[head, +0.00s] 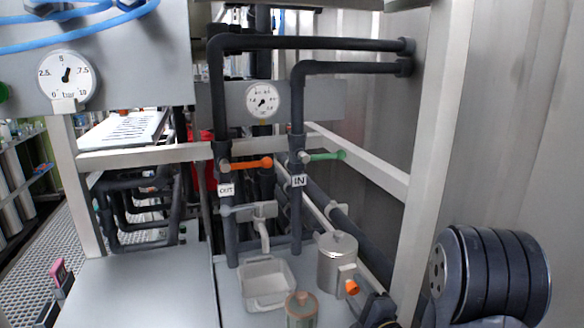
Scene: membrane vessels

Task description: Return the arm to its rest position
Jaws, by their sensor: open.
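My arm shows at the lower right as a thick dark ribbed joint (490,270). My gripper (376,311) appears as a dark shape at the bottom edge, mostly cut off by the frame. It is open, and I see nothing held in it. It is just right of and in front of a steel jug (337,262) with a lid and an orange part low on its side. Whether they touch cannot be told.
A white tray (267,283) and a clear jar with a brownish lid (302,308) stand on the grey bench (140,288). Dark pipes carry an orange valve handle (252,163) and a green one (327,156). A metal post (432,150) rises beside my arm.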

